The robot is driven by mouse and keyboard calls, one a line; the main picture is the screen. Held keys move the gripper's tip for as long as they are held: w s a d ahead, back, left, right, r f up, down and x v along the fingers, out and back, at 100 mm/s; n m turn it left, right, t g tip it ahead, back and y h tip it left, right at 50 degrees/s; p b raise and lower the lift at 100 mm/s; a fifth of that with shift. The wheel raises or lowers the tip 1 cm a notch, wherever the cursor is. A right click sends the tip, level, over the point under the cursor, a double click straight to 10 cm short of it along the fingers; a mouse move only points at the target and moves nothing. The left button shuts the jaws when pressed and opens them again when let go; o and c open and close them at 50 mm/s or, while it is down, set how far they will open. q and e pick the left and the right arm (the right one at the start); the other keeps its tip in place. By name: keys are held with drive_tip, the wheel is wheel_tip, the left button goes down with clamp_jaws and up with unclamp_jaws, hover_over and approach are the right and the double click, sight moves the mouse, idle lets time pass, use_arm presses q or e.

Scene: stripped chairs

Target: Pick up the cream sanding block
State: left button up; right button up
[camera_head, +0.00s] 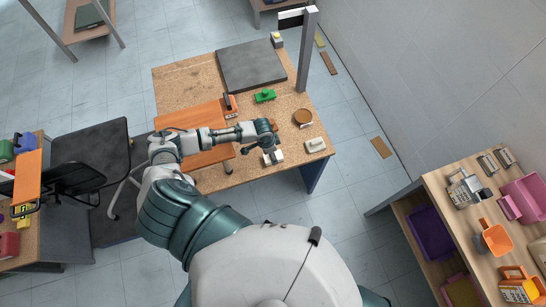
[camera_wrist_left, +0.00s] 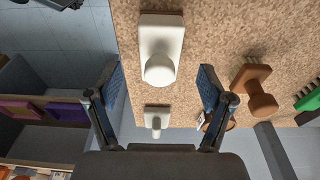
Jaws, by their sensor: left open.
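Two pale, cream-white blocks with rounded knobs stand on the cork-topped table (camera_head: 185,88). One, the nearer block (camera_head: 272,157), lies just below my left gripper (camera_head: 266,142); it also shows large at the top of the left wrist view (camera_wrist_left: 161,35). The other pale block (camera_head: 315,144) lies near the table's right end and shows smaller between the fingertips in the wrist view (camera_wrist_left: 156,117). I cannot tell by colour which is the cream one. My left gripper (camera_wrist_left: 158,85) is open and empty above the table. My right gripper is not in view.
A brown knobbed block (camera_wrist_left: 256,88) and a green brush (camera_head: 265,95) stand close by, with a round brown dish (camera_head: 303,117). A grey mat (camera_head: 251,66) lies at the back, beside a metal post (camera_head: 307,50). A shelf unit (camera_head: 440,190) stands at right.

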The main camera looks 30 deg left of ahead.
use_arm(q)
drive_tip(key=f, duration=0.2)
drive_tip(key=w+f, duration=0.1)
drive_tip(key=f, duration=0.1)
drive_tip(key=shift+d+f, duration=0.15)
drive_tip(key=shift+d, duration=0.6)
drive_tip(key=shift+c, duration=1)
drive_tip(key=c, duration=0.8)
drive_tip(key=shift+s+a, duration=0.1)
drive_tip(key=shift+a, duration=0.2)
drive_tip(key=c, duration=0.3)
drive_tip(key=shift+a, duration=0.3)
drive_tip(key=shift+r, duration=0.35)
drive_tip(key=r, duration=0.9)
drive_tip(key=shift+d+r, duration=0.2)
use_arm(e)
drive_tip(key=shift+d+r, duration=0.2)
